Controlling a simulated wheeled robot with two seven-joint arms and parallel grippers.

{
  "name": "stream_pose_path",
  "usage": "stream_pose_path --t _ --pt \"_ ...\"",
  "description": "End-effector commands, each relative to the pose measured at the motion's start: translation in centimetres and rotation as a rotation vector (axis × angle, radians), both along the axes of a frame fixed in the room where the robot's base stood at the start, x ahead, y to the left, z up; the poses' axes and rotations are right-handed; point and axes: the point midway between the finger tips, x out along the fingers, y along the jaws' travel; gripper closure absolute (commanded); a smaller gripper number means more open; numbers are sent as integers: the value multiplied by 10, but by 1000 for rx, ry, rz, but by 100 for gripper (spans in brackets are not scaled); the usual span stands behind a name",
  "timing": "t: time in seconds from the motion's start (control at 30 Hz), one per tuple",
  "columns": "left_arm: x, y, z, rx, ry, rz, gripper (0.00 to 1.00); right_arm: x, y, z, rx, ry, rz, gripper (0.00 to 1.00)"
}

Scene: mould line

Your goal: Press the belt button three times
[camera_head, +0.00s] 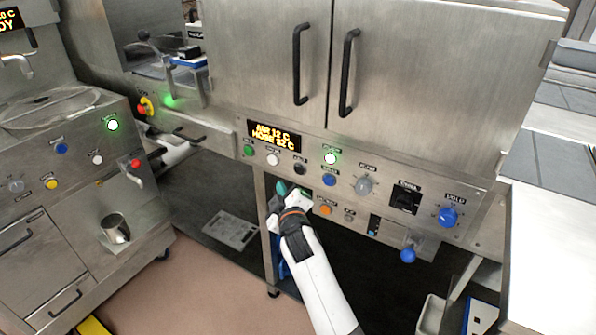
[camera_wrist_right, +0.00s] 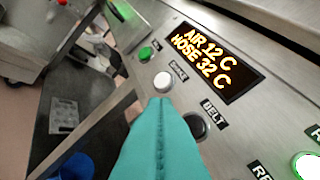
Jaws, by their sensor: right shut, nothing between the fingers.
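The belt button (camera_wrist_right: 197,125) is a dark round button beside the label "BELT" on the steel control panel. In the wrist view the teal fingers partly cover its left side. It shows in the head view as a dark button (camera_head: 299,169) below the lit display. My right gripper (camera_head: 281,188) is shut and empty, in front of the panel and just below the row of buttons. In the wrist view its fingertips (camera_wrist_right: 160,101) appear just below the white button (camera_wrist_right: 163,81), left of the belt button. I cannot tell whether they touch the panel. My left gripper is out of view.
The display (camera_head: 274,136) reads air 12 C and hose 32 C. A green button (camera_head: 248,150) sits left of the white one. A lit button (camera_head: 330,158), blue and orange buttons and several knobs are to the right. A blue ball-ended lever (camera_head: 407,255) projects below.

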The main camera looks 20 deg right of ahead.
Motion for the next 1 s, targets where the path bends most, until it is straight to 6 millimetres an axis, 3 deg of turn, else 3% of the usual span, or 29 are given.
stream_pose_path --t 0.2,0.4,1.0 --pt "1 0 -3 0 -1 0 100 19 -26 -1 -5 0 -1 100" --pt "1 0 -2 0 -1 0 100 30 -39 -1 -5 2 0 100" --pt "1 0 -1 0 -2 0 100 33 -44 -2 -5 3 0 100"
